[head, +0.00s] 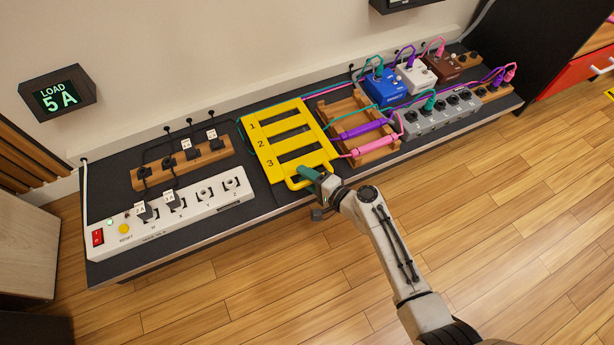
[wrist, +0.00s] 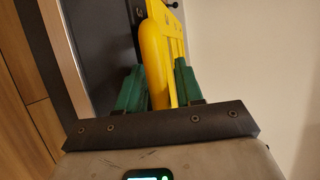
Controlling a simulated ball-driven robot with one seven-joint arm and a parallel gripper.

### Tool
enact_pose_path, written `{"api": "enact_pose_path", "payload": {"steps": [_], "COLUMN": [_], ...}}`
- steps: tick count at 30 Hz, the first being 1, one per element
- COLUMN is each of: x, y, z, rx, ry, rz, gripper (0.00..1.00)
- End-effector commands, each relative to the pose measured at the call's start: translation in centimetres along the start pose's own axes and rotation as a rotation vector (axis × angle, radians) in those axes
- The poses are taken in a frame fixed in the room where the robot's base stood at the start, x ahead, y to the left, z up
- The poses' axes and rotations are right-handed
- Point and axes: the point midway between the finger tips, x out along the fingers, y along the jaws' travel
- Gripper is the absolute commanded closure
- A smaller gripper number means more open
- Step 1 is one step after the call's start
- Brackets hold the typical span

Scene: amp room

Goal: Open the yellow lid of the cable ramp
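The yellow lid (head: 258,147) has long slots and the numbers 1, 2 and 3, and is on the left of the wooden cable ramp base (head: 365,153). I cannot tell exactly how far it is tilted. Its yellow handle loop (head: 292,184) is at the front edge. My gripper (head: 309,174), with green fingers, is at this handle. In the wrist view, the handle bar (wrist: 155,65) stands between the two fingers of my gripper (wrist: 160,88). A gap shows beside the bar on the right, so the fingers look open around it. The fingertips' contact is unclear.
Purple (head: 368,129) and pink (head: 374,147) plugs lie across the wooden base. Pedals, including a blue one (head: 381,88), and a grey power strip (head: 440,112) stand to the right. A white power strip (head: 185,210) is at the left. The floor in front is clear.

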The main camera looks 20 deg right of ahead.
Motion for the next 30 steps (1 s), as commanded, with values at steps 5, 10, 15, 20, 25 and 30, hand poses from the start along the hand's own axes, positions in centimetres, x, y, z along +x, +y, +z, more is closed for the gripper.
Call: {"api": "enact_pose_path", "payload": {"steps": [5, 10, 15, 20, 25, 30], "x": [-0.02, -0.03, -0.03, -0.04, -0.07, -0.17], "y": [0.01, 0.02, 0.03, 0.04, -0.13, -0.89], "z": [-0.01, -0.01, -0.01, -0.01, 0.0, 0.07], "rx": [0.0, 0.0, 0.0, 0.0, 0.001, 0.008], "ry": [0.0, 0.0, 0.0, 0.0, 0.0, 0.0], "rz": [0.0, 0.0, 0.0, 0.0, 0.003, 0.017], "gripper": [0.82, 0.98, 1.0, 1.0, 1.0, 1.0]}}
